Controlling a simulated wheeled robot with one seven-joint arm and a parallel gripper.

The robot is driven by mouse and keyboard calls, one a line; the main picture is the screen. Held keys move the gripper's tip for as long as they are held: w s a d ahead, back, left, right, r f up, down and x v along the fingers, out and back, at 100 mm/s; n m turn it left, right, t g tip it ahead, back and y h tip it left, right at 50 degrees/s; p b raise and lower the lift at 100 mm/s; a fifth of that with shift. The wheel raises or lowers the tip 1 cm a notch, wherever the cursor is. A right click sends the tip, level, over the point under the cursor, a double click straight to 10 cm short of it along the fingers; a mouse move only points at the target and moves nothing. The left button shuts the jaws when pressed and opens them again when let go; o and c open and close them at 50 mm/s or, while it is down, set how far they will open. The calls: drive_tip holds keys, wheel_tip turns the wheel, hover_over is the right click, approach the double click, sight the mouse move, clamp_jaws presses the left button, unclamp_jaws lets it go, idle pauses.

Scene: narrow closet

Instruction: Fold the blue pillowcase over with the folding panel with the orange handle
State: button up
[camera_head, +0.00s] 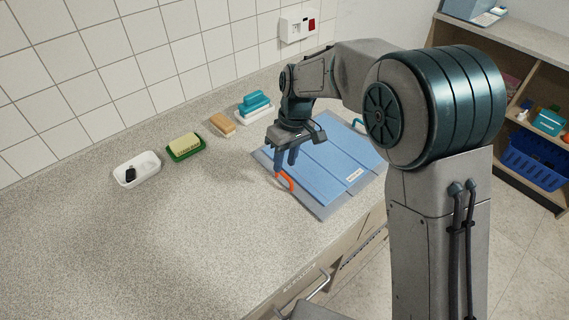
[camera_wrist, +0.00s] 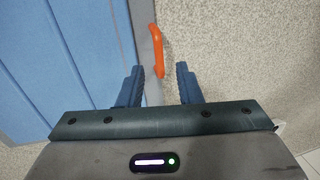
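The blue pillowcase (camera_head: 322,163) lies flat on a grey folding board on the counter, with a small white label near its front right. The folding panel's grey edge (camera_wrist: 141,14) runs beside the blue cloth in the wrist view. The orange handle (camera_head: 286,181) stands at the left edge of the board; it also shows in the wrist view (camera_wrist: 154,48). My gripper (camera_head: 285,164) is just above and behind the handle, pointing down. In the wrist view its two fingers (camera_wrist: 159,80) are apart, with the handle's near end ahead between them. I cannot see contact.
A teal handle (camera_head: 359,123) is at the board's far side, partly behind my arm. A white dish (camera_head: 137,169), a green sponge holder (camera_head: 187,148), a tan brush (camera_head: 222,125) and a blue-and-white item (camera_head: 255,107) line the wall. The front left counter is clear.

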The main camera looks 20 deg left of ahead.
drive_tip(key=shift+s+a+f, duration=0.1)
drive_tip(key=shift+s+f, duration=0.05)
drive_tip(key=shift+f, duration=1.05)
clamp_jaws()
drive_tip(key=shift+r, duration=0.15)
